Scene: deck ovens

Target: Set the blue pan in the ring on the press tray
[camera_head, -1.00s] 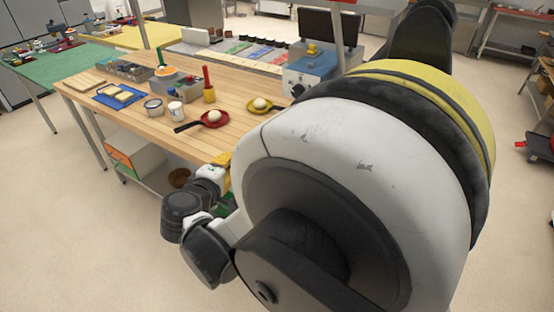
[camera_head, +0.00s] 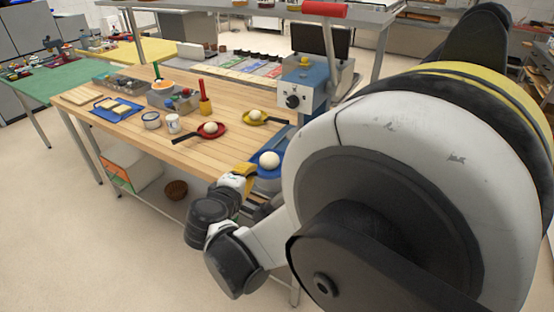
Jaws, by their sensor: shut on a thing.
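The blue pan (camera_head: 257,167) carries a pale dough ball (camera_head: 269,159) and is near the front right edge of the wooden table. My gripper (camera_head: 246,172), with yellow parts, is shut at the left side of the pan; the fingertips and the handle are mostly hidden.
A red pan (camera_head: 222,129) and a yellow pan (camera_head: 243,119), each with a pale ball, lie left of the press. White cups (camera_head: 172,124), a blue tray (camera_head: 120,112) and bins stand farther left. My large arm link covers the right side.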

